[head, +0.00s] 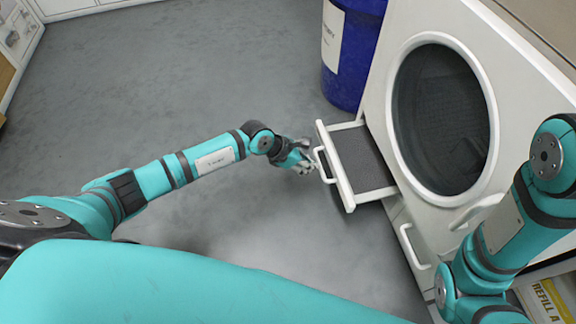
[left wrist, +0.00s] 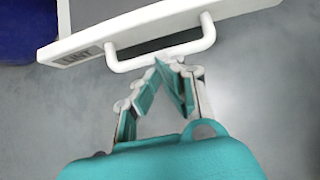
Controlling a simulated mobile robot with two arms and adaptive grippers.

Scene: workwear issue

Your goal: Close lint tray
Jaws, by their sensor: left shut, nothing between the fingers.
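The lint tray (head: 361,160) is a white drawer with a dark grey mesh inside, pulled out from the front of the white dryer (head: 392,95). Its front carries a white bar handle (head: 323,165). My left gripper (head: 308,160) is shut and empty, just in front of the handle. In the left wrist view the tray front (left wrist: 85,42) with a "LINT" label spans the top, and the fingertips (left wrist: 168,66) point at the handle bar (left wrist: 160,60), very close to it; I cannot tell whether they touch. My right arm shows at the right, but its gripper is out of view.
A blue bin (head: 352,60) with a white label stands beside the dryer, behind the tray. The dryer has a round dark door (head: 442,120) and a lower handle (head: 412,246). A yellow-labelled box (head: 550,300) is at bottom right. The grey floor at left is clear.

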